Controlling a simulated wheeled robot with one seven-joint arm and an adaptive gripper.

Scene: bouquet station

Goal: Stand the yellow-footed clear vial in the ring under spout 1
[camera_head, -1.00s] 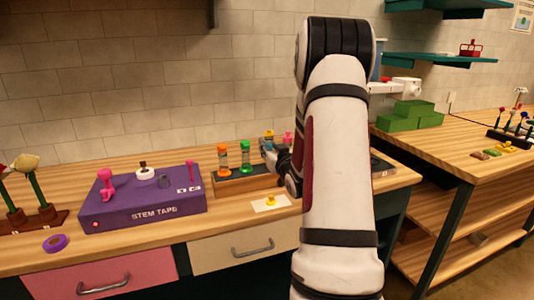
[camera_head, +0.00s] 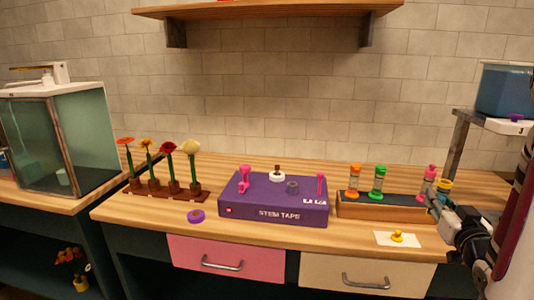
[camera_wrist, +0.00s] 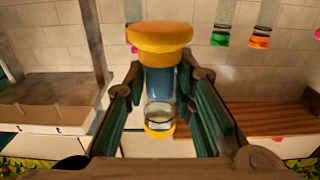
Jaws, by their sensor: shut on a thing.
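My gripper (camera_head: 447,207) is at the right of the head view, by the right end of the vial rack. It is shut on the yellow-footed clear vial (camera_head: 444,187). In the wrist view the vial (camera_wrist: 160,82) stands between the two dark green finger pads (camera_wrist: 163,110). It has a wide yellow end at the top of that picture, a blue part below it, a clear section and a yellow band at the bottom. Whether it is clear of the rack cannot be told. Spout 1 and its ring cannot be made out.
The rack (camera_head: 385,211) holds an orange vial (camera_head: 354,182) and a green vial (camera_head: 378,182); a pink vial (camera_head: 430,180) is close beside my gripper. A purple stem-tape box (camera_head: 275,200) stands left. A yellow piece (camera_head: 397,236) lies in front. A blue tank (camera_head: 505,90) is at right.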

